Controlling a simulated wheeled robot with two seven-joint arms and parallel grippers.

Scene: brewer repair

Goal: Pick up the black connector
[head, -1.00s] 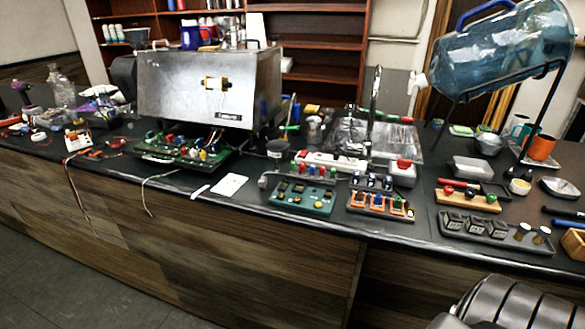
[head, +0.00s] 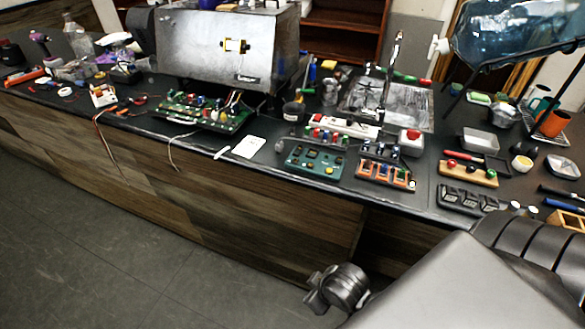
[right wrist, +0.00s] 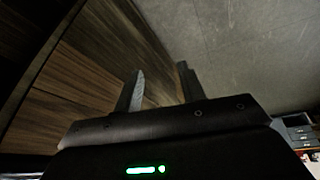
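I cannot single out the black connector with certainty. In the head view, small dark parts (head: 379,151) stand in a row behind an orange rack (head: 386,178) with coloured pieces, on the middle right of the counter. They are too small to identify. My right gripper (right wrist: 160,80) shows in the right wrist view with its two fingers apart and nothing between them. It is in front of the wooden counter side, above the grey floor. In the head view my right arm comes in at the lower right, below the counter top. My left gripper is not in view.
The dark counter (head: 310,180) runs across the view. A blue bottle (head: 515,30) leans at the right. The floor in front is clear.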

